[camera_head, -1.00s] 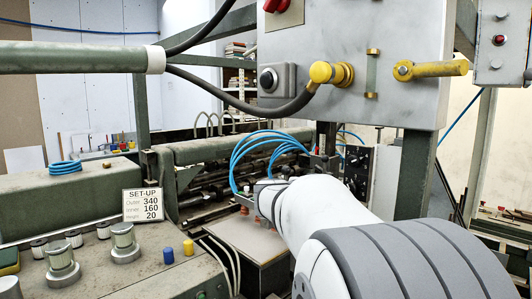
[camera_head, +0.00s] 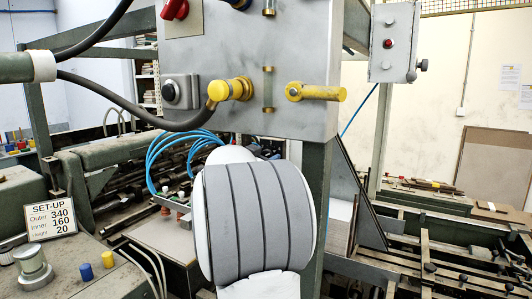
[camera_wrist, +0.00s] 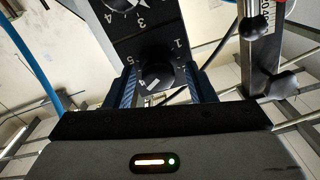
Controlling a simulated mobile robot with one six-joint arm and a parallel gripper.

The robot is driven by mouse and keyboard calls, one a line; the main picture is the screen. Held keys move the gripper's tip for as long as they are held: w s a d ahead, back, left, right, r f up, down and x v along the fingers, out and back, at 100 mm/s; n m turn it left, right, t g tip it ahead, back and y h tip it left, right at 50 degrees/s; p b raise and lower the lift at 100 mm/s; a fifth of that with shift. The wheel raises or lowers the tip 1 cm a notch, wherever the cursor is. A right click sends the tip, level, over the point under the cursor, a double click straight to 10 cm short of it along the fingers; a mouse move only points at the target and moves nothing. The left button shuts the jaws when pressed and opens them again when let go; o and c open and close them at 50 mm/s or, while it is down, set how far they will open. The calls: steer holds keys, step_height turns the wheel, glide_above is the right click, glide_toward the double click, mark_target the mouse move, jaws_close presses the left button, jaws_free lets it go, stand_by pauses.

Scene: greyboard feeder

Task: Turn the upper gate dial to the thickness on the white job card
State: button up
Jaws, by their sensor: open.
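In the wrist view my gripper (camera_wrist: 160,80) is open, its two blue-ribbed fingers on either side of a dark round knob (camera_wrist: 157,73). I cannot tell whether they touch it. The knob is on a black plate (camera_wrist: 150,42) with white numerals. A second dial (camera_wrist: 118,5), with a white part, is cut off at the top edge. I cannot tell which dial is the upper one, or read either setting. In the head view my arm hides the gripper and the dials. A white SET-UP card (camera_head: 50,219) reads Outer 340, Inner 160, Height 20; no thickness line shows.
A grey control box (camera_head: 300,45) with yellow fittings (camera_head: 318,92) hangs above my arm. Blue hoses (camera_head: 165,152) loop beside the arm. In the wrist view a metal post (camera_wrist: 258,45) with black knobs stands close right of the fingers. Machine rails (camera_head: 445,255) lie at right.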

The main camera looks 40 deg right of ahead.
steer(key=c, duration=0.9)
steer(key=shift+c, duration=0.4)
steer(key=shift+f+n+b, duration=0.25)
steer(key=shift+n+b, duration=0.05)
steer(key=shift+b, duration=0.9)
